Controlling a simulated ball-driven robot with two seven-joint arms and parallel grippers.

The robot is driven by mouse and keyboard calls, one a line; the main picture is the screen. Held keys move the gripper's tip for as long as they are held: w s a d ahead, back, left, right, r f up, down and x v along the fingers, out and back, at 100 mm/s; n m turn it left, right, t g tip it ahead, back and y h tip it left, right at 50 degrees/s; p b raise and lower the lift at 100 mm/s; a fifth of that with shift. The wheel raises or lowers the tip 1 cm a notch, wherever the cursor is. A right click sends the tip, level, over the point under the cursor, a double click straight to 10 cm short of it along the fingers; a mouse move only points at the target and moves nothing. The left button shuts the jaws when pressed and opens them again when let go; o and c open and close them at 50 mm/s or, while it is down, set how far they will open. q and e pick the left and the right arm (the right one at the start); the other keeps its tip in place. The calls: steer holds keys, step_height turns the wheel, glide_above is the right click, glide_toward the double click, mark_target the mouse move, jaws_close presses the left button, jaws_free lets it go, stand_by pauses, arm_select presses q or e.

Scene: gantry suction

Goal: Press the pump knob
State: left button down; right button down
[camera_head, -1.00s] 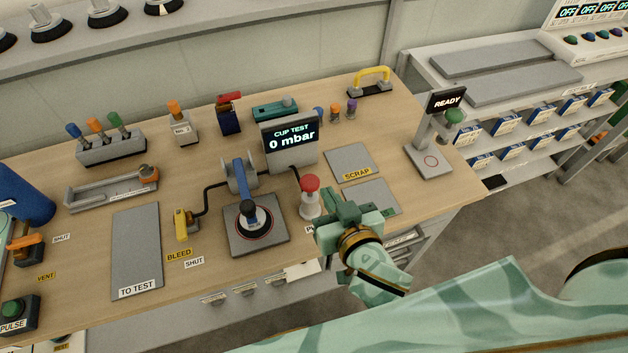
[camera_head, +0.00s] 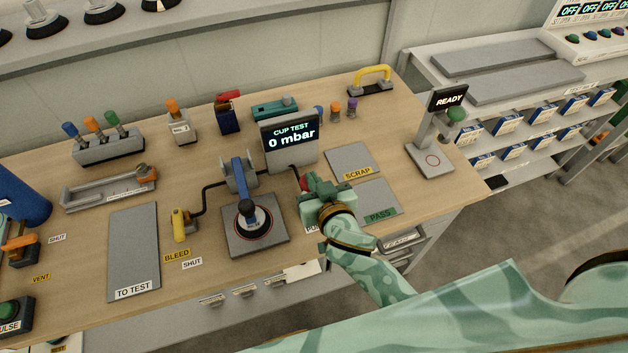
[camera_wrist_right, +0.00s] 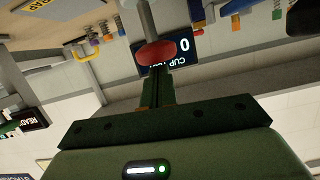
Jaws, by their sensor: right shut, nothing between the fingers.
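The pump knob (camera_head: 305,184) is red and mostly hidden behind my right gripper (camera_head: 309,190) in the head view. In the right wrist view the red knob (camera_wrist_right: 155,53) sits on a grey stem, right at the tips of my right gripper (camera_wrist_right: 155,78). The fingers are shut with nothing between them; whether they touch the knob I cannot tell. The cup test display (camera_head: 290,138) behind it reads 0 mbar. My left gripper is not in view.
A suction cup stands on a grey test plate (camera_head: 275,243) left of the gripper. The yellow bleed lever (camera_head: 181,224) is further left. The scrap pad (camera_head: 351,160) and pass pad (camera_head: 385,197) lie to the right. A READY stand (camera_head: 436,165) is at the right edge.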

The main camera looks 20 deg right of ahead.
step_height(320, 180, down, 4)
steer(key=b, duration=0.3)
steer(key=shift+s+r, duration=0.15)
steer(key=r+p, duration=0.4)
steer(key=p, duration=0.1)
steer(key=shift+w+d+r, duration=0.15)
steer(key=shift+w+r, duration=0.05)
steer(key=shift+r, duration=0.1)
steer(key=v, duration=1)
steer(key=shift+f, duration=0.15)
steer(key=shift+w, duration=0.1)
